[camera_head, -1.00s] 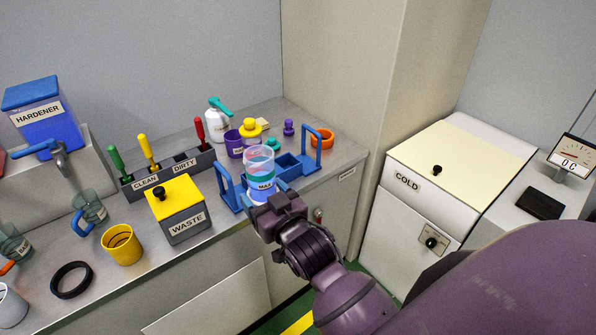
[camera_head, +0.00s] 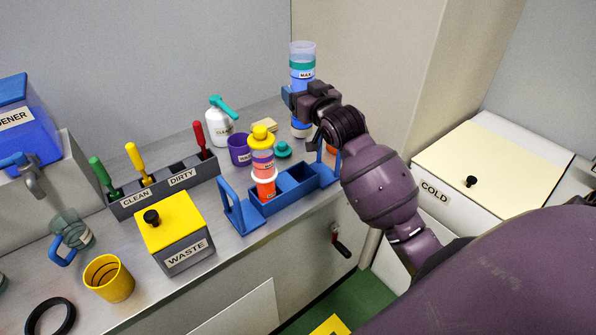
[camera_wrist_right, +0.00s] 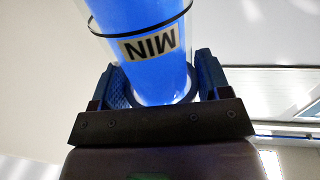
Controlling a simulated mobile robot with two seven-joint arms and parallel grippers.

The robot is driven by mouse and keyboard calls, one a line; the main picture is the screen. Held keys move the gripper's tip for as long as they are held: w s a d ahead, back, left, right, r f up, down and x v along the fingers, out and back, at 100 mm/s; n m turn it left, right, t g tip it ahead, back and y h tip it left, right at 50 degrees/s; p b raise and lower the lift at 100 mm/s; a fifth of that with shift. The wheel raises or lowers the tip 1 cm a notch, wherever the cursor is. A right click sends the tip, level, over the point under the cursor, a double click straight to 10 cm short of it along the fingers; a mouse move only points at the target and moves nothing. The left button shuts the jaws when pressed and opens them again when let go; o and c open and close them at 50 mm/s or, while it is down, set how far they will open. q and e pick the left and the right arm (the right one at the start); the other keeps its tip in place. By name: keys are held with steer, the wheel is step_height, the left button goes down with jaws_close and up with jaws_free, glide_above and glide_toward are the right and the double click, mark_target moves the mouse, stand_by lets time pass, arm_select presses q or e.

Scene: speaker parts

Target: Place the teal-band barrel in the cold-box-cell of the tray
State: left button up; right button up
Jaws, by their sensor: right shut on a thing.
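My right gripper (camera_head: 298,100) is shut on the teal-band barrel (camera_head: 302,58), a clear upright cylinder with a teal band, MAX label and blue contents. It is held high, behind and above the tray's right end. The right wrist view shows the barrel's blue lower part (camera_wrist_right: 150,75) with a MIN label between the fingers. The blue tray (camera_head: 240,212) stands on the counter with a handle at each end. My left gripper is out of view.
The grey waste box (camera_head: 185,252), tool rack (camera_head: 150,203) and yellow cup (camera_head: 108,278) stand left of the tray. A white bottle (camera_head: 222,127), purple cup (camera_head: 239,149) and teal cap (camera_head: 283,150) are behind it. The white COLD box (camera_head: 490,165) is at right, lid closed.

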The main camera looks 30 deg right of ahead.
step_height(320, 180, down, 19)
steer(key=b, duration=0.2)
stand_by(0.4)
steer(key=shift+s+f, duration=0.1)
steer(key=shift+f, duration=0.05)
steer(key=o, duration=1.2)
steer(key=shift+f, duration=0.1)
